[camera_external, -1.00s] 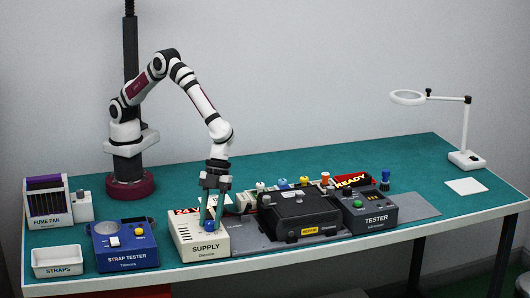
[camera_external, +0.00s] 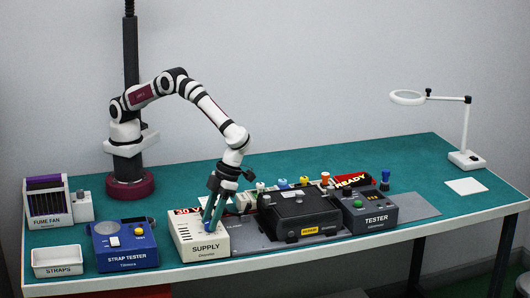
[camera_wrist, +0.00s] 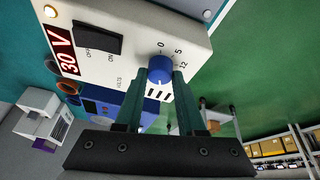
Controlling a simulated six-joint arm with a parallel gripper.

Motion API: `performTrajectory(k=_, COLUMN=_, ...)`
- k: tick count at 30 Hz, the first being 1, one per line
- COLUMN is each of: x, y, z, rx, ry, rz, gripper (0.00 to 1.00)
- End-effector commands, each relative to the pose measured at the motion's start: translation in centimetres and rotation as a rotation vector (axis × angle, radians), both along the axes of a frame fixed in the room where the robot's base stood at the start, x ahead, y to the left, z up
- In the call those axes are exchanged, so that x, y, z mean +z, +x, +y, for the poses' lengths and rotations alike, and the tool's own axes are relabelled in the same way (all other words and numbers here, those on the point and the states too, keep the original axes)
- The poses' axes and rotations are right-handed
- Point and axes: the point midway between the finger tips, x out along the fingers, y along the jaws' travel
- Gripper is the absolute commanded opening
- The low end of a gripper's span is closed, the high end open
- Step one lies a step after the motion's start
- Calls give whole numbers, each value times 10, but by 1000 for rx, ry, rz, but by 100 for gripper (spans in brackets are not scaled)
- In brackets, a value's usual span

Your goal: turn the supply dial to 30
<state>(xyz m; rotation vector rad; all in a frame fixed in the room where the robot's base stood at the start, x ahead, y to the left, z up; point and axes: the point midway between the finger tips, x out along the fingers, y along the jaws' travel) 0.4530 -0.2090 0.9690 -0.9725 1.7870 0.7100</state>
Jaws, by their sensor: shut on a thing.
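The supply (camera_external: 205,243) is a white box at the front of the bench. Its blue dial (camera_wrist: 160,70) sits on the top face, with marks 0, 5 and 12 visible beside it; other marks are hidden by my fingers. A red display (camera_wrist: 62,50) on the supply reads 30 V, and it also shows in the external view (camera_external: 187,211). My gripper (camera_external: 209,222) reaches down at a tilt, its green fingers shut on the dial. In the wrist view the fingertips (camera_wrist: 163,78) are on either side of it.
A black rocker switch (camera_wrist: 98,37) marked OFF and ON lies beside the dial. The strap tester (camera_external: 124,245) stands to the left, and a black fixture (camera_external: 300,216) and the tester (camera_external: 367,212) to the right. The bench's right end is mostly clear.

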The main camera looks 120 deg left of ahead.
Motion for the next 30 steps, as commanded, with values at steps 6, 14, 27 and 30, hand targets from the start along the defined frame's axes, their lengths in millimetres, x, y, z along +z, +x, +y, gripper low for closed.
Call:
performTrajectory(k=6, x=-2, y=0, z=2, rx=-32, ry=5, rz=1, gripper=0)
performTrajectory(k=14, x=-2, y=0, z=2, rx=-36, ry=5, rz=1, gripper=0)
performTrajectory(k=27, x=-1, y=0, z=1, rx=-36, ry=3, rz=0, gripper=68)
performTrajectory(k=30, x=-1, y=0, z=1, rx=-36, ry=3, rz=0, gripper=68)
